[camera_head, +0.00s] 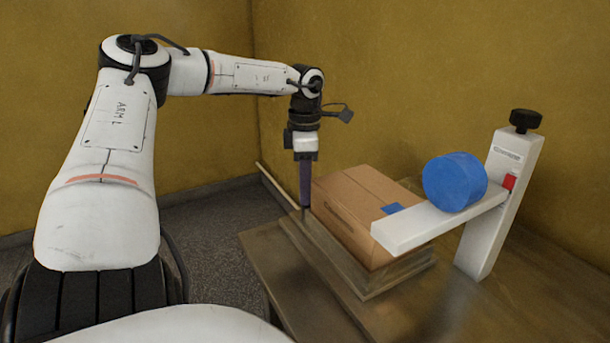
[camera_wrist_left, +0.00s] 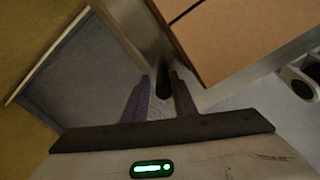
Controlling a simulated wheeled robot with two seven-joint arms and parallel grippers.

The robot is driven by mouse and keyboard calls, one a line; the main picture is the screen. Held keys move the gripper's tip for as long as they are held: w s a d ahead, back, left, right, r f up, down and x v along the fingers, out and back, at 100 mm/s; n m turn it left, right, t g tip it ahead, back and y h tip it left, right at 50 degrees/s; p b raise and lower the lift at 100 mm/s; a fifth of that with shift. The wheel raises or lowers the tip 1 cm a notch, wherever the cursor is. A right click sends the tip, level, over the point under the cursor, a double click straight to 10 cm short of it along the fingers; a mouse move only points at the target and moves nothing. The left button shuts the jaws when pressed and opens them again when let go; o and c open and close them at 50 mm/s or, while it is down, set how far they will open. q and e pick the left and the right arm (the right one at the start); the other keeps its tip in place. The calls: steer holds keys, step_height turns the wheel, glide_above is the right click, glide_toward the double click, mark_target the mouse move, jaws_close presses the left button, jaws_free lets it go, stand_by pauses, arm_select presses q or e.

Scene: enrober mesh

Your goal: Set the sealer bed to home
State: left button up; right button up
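The sealer bed (camera_head: 330,257) is a flat grey-brown platform on the table, with a brown carton (camera_head: 355,205) on top. The sealer has a white post (camera_head: 492,225), a white arm reaching over the carton and a blue drum (camera_head: 455,181). My left gripper (camera_head: 305,207) points down at the bed's left far corner, beside the carton. In the left wrist view its purple fingers (camera_wrist_left: 160,100) stand apart, with a small dark knob-like part (camera_wrist_left: 163,86) of the bed's edge between or just beyond them. Contact cannot be told. My right gripper is not in view.
The wooden table (camera_head: 262,262) has bare top at the left and front. A black knob (camera_head: 525,120) tops the post, and a red part (camera_head: 509,182) sits on its side. Yellow walls (camera_head: 400,70) close in behind. Grey floor lies left of the table.

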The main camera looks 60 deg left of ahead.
arm_select(q)
step_height(320, 180, up, 10)
steer(key=shift+r, duration=0.15)
stand_by(0.4)
stand_by(0.5)
